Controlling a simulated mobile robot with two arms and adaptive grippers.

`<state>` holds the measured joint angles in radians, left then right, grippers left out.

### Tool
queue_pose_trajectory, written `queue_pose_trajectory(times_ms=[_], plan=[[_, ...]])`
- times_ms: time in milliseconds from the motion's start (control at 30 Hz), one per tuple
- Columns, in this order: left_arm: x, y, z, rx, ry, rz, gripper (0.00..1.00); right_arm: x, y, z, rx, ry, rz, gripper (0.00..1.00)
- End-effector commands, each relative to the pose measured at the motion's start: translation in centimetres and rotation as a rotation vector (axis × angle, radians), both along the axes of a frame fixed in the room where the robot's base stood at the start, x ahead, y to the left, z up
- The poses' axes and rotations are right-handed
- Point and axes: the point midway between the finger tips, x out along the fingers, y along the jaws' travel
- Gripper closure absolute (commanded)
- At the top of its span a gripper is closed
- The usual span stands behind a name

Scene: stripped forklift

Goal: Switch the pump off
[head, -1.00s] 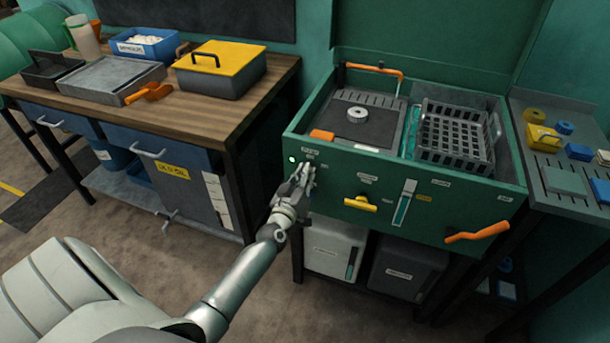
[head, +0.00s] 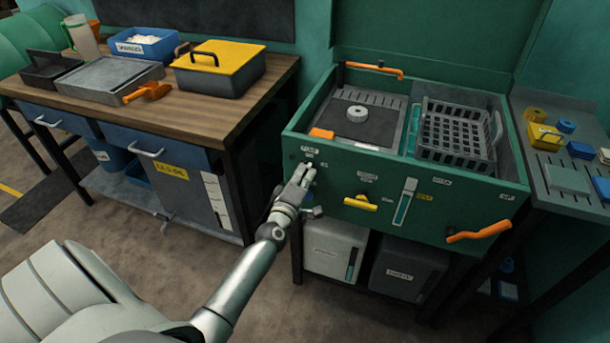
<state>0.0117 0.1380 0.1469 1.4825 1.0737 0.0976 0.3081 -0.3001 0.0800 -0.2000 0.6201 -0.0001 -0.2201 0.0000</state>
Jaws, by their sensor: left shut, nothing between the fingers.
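The green washer cabinet (head: 430,228) stands right of centre in the head view, with its lid raised. Small labels (head: 309,151) sit at the left end of its front panel. My left gripper (head: 304,173) is shut and empty just below these labels, in front of the panel. It hides part of the panel, and I cannot make out the pump switch or its position. I cannot tell whether the fingertips touch the panel. My right gripper is not in view.
A yellow handle (head: 360,203), a sight gauge (head: 405,201) and an orange lever (head: 479,231) are on the same panel. A wooden workbench (head: 120,118) stands to the left.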

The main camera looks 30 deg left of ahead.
Motion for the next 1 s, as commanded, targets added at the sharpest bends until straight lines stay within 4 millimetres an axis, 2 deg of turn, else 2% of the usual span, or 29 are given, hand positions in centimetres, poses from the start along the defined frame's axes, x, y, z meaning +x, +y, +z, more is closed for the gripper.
queue_pose_trajectory(times_ms=[33,433,1000], plan=[[-0.13,-0.08,-0.50,-0.041,-0.002,-0.002,1.00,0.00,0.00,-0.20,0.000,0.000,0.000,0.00],[-0.14,-0.14,-0.52,-0.274,-0.057,-0.002,1.00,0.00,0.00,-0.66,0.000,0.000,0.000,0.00],[-0.17,-0.14,-0.59,-0.337,-0.069,-0.002,1.00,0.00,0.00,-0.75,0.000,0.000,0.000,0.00]])
